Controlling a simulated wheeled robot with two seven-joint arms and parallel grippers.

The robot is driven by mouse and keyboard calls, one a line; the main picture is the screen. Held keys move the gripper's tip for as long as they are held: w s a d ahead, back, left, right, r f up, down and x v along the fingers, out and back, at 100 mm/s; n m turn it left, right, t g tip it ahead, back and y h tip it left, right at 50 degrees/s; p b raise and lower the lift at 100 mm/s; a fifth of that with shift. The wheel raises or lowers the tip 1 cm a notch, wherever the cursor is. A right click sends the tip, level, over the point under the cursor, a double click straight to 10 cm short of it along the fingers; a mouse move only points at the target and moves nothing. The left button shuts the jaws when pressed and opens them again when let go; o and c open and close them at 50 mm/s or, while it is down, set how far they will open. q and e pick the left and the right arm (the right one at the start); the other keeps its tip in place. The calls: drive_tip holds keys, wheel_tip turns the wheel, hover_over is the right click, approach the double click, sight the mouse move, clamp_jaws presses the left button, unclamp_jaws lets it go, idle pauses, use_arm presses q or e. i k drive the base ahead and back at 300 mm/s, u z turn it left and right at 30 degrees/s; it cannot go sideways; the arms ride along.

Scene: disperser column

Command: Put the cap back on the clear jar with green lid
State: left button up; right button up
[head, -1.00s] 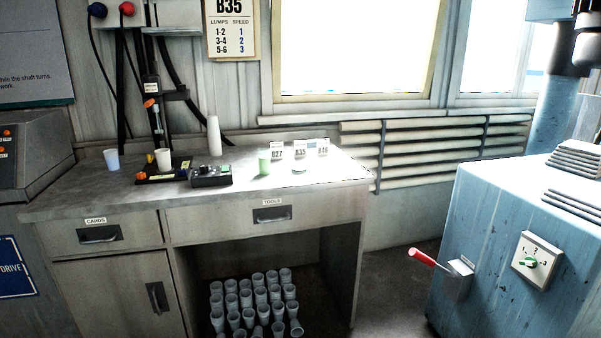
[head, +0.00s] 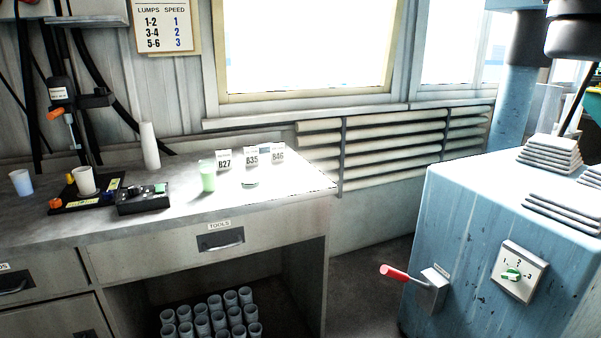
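I cannot make out for certain which one is the clear jar, or a separate green lid. Neither of my grippers is in view.
The grey bench (head: 290,192) has free room at its right end. A black control box (head: 143,199), a scale-like stand with a white cup (head: 85,180) and a tall white cylinder (head: 150,146) stand further left. A blue machine (head: 460,220) with a red-handled lever (head: 395,272) is right.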

sight(207, 168)
drive_tip(key=u, duration=0.05)
drive_tip(key=i, duration=0.9)
drive_tip(key=u, duration=0.45)
